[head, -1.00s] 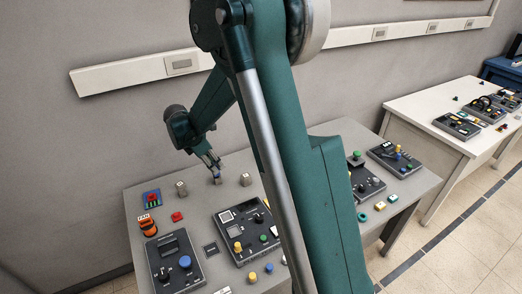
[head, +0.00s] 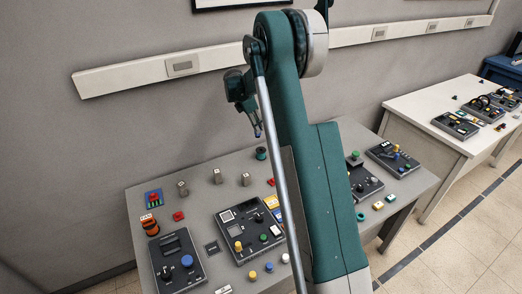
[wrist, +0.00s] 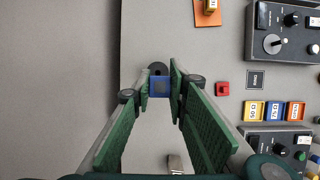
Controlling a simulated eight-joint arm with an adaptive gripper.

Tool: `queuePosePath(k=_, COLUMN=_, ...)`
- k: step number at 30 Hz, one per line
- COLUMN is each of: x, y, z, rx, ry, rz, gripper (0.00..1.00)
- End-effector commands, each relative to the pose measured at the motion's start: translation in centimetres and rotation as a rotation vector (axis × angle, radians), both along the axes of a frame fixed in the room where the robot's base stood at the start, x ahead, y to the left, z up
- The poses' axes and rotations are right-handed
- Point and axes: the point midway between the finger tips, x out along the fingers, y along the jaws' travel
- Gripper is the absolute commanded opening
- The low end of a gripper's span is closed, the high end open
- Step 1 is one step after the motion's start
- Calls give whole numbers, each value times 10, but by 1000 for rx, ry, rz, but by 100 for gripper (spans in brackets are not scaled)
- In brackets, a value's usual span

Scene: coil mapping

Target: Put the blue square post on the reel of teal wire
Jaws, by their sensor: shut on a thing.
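My gripper (head: 257,133) is shut on the blue square post (wrist: 159,88), which sits between the fingertips in the wrist view. In the head view the post shows only as a small bluish bit at the fingertips, held above the table. The reel of teal wire (head: 261,153) stands at the back of the grey table, just below the gripper in the head view. In the wrist view the dark round top of a reel (wrist: 158,68) shows just beyond the post, partly covered by it. Whether the post touches it cannot be told.
Three grey blocks, the middle one (head: 217,176) among them, stand left of the reel. A reel of orange wire (head: 149,224) is at the left. Control panels (head: 250,232) fill the front of the table. A red block (wrist: 222,88) lies right of the gripper.

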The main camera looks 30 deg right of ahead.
Motion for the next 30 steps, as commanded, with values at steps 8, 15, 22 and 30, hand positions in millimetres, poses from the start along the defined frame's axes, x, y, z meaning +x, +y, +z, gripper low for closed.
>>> queuePosePath(k=8, x=5, y=-22, z=1, rx=-1, ry=0, rz=-8, gripper=3)
queuePosePath(k=15, x=5, y=-22, z=1, rx=-1, ry=0, rz=-8, gripper=3)
queuePosePath(k=22, x=5, y=-22, z=-9, rx=-1, ry=-1, rz=-7, gripper=3)
queuePosePath(k=30, x=5, y=-22, z=-45, rx=-1, ry=-1, rz=-7, gripper=3)
